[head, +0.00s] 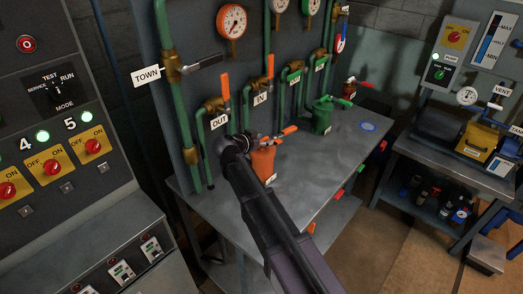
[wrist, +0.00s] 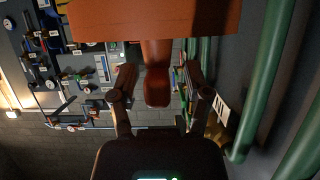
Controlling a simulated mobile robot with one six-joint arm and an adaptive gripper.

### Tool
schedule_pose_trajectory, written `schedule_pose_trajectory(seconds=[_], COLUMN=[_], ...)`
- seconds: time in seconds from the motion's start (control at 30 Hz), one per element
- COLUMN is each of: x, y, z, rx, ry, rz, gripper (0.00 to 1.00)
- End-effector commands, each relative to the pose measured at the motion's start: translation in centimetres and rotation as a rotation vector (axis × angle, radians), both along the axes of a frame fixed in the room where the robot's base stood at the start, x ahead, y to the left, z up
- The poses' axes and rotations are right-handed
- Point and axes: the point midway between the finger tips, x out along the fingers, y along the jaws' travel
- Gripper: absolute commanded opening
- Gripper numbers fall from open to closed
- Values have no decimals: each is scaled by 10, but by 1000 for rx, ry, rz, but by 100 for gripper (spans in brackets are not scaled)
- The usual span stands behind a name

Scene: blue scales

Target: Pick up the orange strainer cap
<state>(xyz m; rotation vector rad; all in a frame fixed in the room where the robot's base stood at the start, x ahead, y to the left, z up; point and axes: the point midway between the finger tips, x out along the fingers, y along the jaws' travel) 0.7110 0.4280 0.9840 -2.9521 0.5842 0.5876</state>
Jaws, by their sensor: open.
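An orange strainer piece (head: 263,162) stands on the grey bench, partly hidden behind my arm in the head view. In the wrist view a broad orange body (wrist: 100,22) fills the top, and a rounded orange stub (wrist: 157,85) sticks out from it. I cannot tell for sure which part is the cap. My gripper (wrist: 160,74) is open, with one finger on each side of the stub and visible gaps between. In the head view my gripper (head: 256,142) is small and dark beside the orange piece.
A green strainer (head: 322,118) stands farther along the bench (head: 328,160). Green pipes with orange levers (head: 226,86) rise from the bench behind my gripper. The bench front is mostly clear.

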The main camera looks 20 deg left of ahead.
Motion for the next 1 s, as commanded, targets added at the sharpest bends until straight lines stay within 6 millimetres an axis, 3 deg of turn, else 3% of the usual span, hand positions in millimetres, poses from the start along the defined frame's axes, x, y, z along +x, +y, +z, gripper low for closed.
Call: schedule_pose_trajectory(seconds=[0.17,0.7,0.73,0.93,1.0], x=[10,11,11,11,11], y=[-4,-5,-5,-5,-5], z=[-5,-4,-4,-4,-4], rx=[0,0,0,1,1], ry=[0,0,0,0,0], rz=[1,0,0,-1,-1], gripper=[63,63,60,0,0])
